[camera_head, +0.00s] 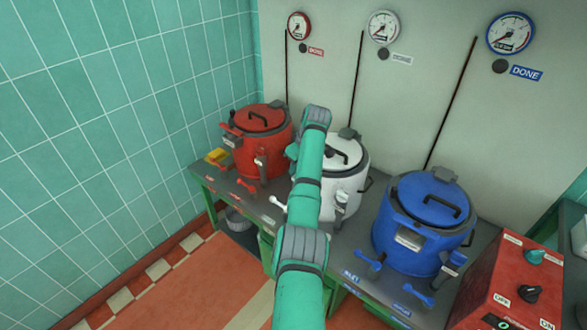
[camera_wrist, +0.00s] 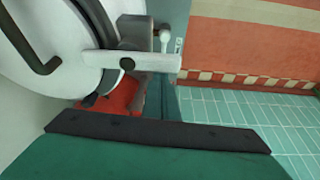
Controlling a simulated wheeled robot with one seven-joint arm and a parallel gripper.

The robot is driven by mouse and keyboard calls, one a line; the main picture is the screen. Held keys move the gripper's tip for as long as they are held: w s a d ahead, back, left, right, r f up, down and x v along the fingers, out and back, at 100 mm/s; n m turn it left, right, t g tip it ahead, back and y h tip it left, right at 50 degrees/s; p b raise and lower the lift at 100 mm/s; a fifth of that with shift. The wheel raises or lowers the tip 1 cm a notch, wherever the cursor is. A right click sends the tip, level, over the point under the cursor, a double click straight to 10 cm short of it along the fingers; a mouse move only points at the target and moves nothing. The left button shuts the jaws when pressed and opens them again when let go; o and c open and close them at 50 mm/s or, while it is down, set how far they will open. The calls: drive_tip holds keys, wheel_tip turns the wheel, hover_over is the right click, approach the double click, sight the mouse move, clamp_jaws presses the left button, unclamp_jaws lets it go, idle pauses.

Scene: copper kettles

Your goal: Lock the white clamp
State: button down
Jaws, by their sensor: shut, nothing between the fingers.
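The white kettle (camera_head: 345,165) stands on the bench between a red and a blue one, partly hidden by my arm. In the wrist view its lid and rim (camera_wrist: 60,25) fill the upper left. The white clamp (camera_wrist: 132,62) shows there as a white lever with a dark pivot, pointing right from the rim across a grey bracket (camera_wrist: 135,30). In the head view the clamp is hidden behind my arm. My gripper (camera_wrist: 158,135), teal with a dark edge, is shut and empty at the bottom of the wrist view, apart from the lever in the picture.
White (camera_head: 280,203), red and blue levers line the bench's front edge. A red switch box (camera_head: 510,285) is at lower right. Gauges hang on the wall. The floor in front is clear.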

drive_tip(key=shift+d, duration=0.2)
drive_tip(key=w+a, duration=0.2)
drive_tip(key=a, duration=0.1)
drive_tip(key=v, duration=0.9)
drive_tip(key=shift+r, duration=0.45)
drive_tip(key=shift+w, duration=0.2)
